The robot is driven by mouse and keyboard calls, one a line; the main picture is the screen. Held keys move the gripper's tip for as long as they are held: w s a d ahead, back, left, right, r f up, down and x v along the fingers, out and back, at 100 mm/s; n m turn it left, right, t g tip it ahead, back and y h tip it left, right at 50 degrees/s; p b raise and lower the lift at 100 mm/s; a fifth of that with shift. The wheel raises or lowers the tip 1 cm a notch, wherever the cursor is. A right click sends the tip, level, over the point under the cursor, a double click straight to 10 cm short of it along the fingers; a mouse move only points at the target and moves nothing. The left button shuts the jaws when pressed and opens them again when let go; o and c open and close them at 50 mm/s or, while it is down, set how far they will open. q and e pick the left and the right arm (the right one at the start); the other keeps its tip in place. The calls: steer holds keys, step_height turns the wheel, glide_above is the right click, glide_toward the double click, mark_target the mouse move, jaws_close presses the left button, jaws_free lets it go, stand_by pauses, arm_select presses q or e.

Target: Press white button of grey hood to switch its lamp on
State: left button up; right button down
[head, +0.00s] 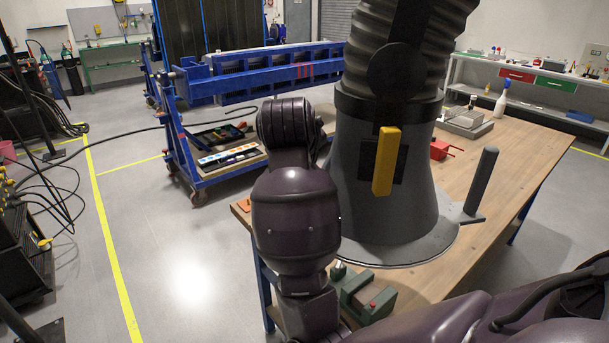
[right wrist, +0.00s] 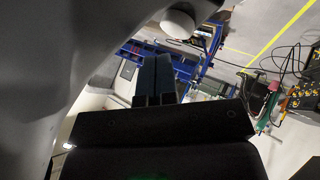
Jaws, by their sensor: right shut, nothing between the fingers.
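The grey hood (head: 345,195) stands on the wooden workbench (head: 500,190), with a ribbed duct above it and a yellow bar on its front. Its white button does not show in the head view. In the right wrist view a grey curved surface (right wrist: 50,60), which looks like the hood, fills the left side, and a rounded white button (right wrist: 178,24) sticks out at its top. My right gripper (right wrist: 155,62) is shut and empty, just below the button in the picture and seemingly apart from it. The hood's lamp cannot be made out. My left gripper is out of view.
A dark grey post (head: 481,178) stands right of the hood, and a red box (head: 440,149) lies behind. A blue trolley (head: 215,175) stands left; the floor there is mostly clear.

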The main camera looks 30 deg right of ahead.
steer(key=shift+f, duration=0.15)
steer(key=shift+f, duration=0.25)
steer(key=shift+f+p, duration=0.35)
steer(key=shift+f, duration=0.1)
stand_by(0.7)
steer(key=shift+r, duration=0.9)
step_height(320, 180, up, 6)
stand_by(0.8)
stand_by(0.4)
